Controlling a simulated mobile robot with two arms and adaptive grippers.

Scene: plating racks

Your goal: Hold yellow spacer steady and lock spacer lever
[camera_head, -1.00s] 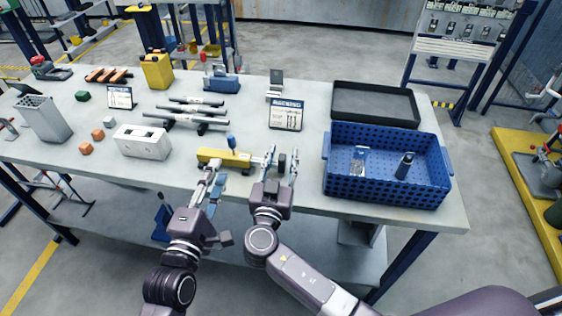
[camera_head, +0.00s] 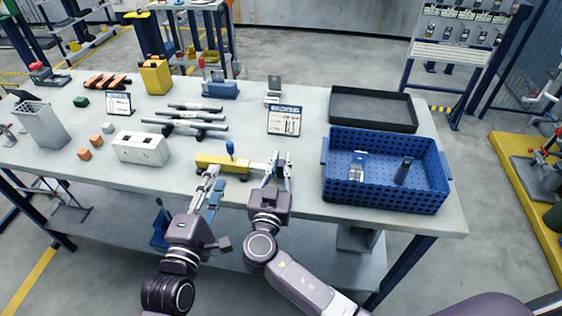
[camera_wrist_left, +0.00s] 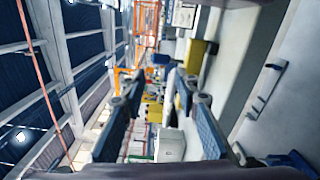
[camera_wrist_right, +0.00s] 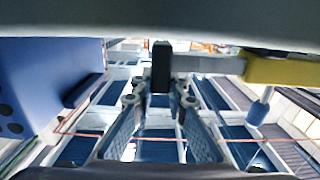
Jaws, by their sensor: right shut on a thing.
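The yellow spacer (camera_head: 212,162) lies on the table near its front edge, with an upright blue lever (camera_head: 231,148). Its grey rod runs right to a dark end block. In the right wrist view the yellow body (camera_wrist_right: 285,70), the blue lever (camera_wrist_right: 260,108) and the dark end block (camera_wrist_right: 161,66) show. My right gripper (camera_head: 281,163) is shut on that end block. My left gripper (camera_head: 212,175) is open and empty, just in front of the yellow body and apart from it. In the left wrist view its fingers stand apart with nothing between them.
A blue perforated crate (camera_head: 385,198) with items stands right of my right gripper, a black tray (camera_head: 373,92) behind it. A white block (camera_head: 141,150) sits left of the spacer.

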